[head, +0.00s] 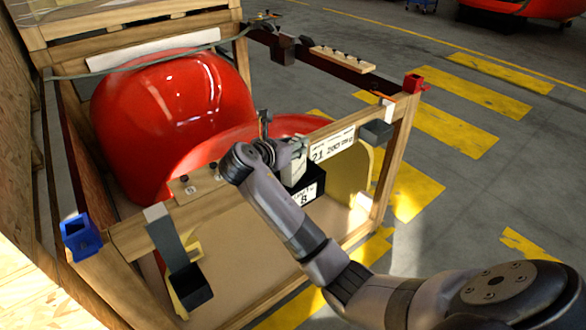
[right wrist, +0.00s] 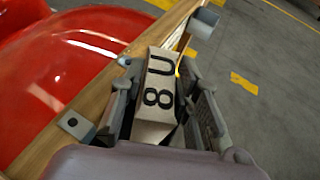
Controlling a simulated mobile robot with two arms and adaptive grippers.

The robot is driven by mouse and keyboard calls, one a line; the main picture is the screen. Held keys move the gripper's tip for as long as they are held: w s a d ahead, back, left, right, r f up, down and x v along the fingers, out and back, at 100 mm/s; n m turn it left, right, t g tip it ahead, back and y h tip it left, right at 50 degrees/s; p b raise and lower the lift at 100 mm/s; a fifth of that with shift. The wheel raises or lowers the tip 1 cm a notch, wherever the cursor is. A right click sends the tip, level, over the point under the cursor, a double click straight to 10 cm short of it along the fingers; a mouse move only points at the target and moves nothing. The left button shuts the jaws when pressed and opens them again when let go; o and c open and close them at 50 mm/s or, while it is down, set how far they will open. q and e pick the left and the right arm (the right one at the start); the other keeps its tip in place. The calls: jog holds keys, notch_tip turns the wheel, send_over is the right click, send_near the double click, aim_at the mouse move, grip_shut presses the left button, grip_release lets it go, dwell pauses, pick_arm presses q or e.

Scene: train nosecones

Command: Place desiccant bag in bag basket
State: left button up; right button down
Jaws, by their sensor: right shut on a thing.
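My right gripper (head: 290,152) is shut on the desiccant bag, a pale beige block with black marks including an 8. The bag (right wrist: 156,98) sits between both fingers in the right wrist view. In the head view its pale side (head: 294,173) shows just below the gripper, at the crate's front rail. A black basket (head: 314,187) with a white label marked 8 hangs directly below the bag. The bag's lower end overlaps the basket's opening; I cannot tell how deep it sits. My left gripper is not in view.
A wooden crate (head: 130,238) holds a red nosecone (head: 170,105). A blue clip (head: 80,236) and a red clip (head: 413,83) sit on corners. Grey floor with yellow stripes lies clear to the right.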

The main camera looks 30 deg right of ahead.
aim_at(293, 166)
notch_tip(293, 166, down, 3)
jog(key=shift+f, duration=0.1)
notch_tip(293, 166, down, 4)
jog(key=shift+f, duration=0.1)
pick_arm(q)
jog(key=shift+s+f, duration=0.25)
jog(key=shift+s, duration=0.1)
pick_arm(e)
jog(key=c, duration=1.2)
grip_release()
jog(key=shift+f, duration=0.1)
